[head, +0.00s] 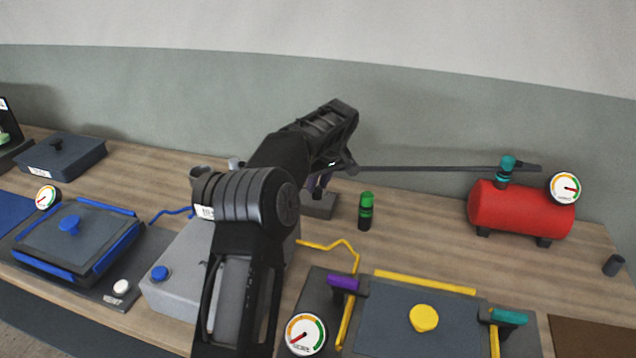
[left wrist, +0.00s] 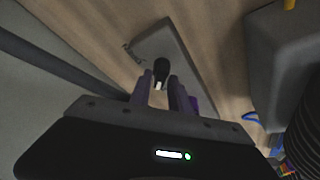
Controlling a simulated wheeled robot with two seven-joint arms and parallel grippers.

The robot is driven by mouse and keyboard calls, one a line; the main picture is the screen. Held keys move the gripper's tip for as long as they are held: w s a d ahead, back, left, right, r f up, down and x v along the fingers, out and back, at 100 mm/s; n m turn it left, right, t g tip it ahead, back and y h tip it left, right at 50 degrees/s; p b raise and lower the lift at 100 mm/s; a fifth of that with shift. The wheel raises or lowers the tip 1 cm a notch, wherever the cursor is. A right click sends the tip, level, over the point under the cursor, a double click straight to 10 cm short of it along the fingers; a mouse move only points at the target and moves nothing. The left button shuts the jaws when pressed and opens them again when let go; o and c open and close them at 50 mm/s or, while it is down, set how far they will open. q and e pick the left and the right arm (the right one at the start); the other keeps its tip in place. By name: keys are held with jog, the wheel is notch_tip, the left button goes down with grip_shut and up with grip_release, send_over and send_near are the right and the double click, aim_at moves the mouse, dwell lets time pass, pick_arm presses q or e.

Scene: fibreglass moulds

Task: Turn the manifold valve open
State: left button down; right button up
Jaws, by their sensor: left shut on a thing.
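My left gripper (head: 317,184) is lowered over a small dark grey block (head: 318,208) on the bench near the wall. In the left wrist view, my left gripper (left wrist: 160,84) has its two fingers closed on either side of a short black handle (left wrist: 161,70) that stands by the flat grey block (left wrist: 175,42). This looks like the manifold valve, though no label shows. In the head view my own arm and hand hide most of the handle. I cannot tell how far the handle is turned. My right gripper is not in view.
A grey pipe (head: 430,168) runs toward a red tank (head: 520,210) with a gauge (head: 565,189).

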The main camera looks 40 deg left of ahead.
pick_arm(q)
jog(key=shift+m, duration=0.3)
jog(key=m+t+b, duration=0.1)
jog(key=m, duration=0.1)
jog(key=shift+s+a+m+h, duration=0.1)
jog(key=shift+m+h, duration=0.2)
jog(key=m+t+h, duration=0.1)
jog(key=m, duration=0.2)
jog(key=shift+a+r+p, duration=0.1)
jog(key=shift+p, duration=0.2)
jog(key=m+h+p, duration=0.1)
jog(key=m, duration=0.2)
jog(key=shift+s, duration=0.1)
jog(key=m+h+p, duration=0.1)
jog(key=m+p, duration=0.1)
jog(key=m, duration=0.1)
jog(key=shift+a+m+t, duration=0.15)
jog(key=shift+m+t, duration=0.15)
jog(key=shift+m, duration=0.1)
jog(key=m+h+p, duration=0.2)
jog(key=m, duration=0.1)
jog(key=shift+m, duration=0.4)
jog(key=shift+m+p, duration=0.4)
jog(key=shift+m, duration=0.2)
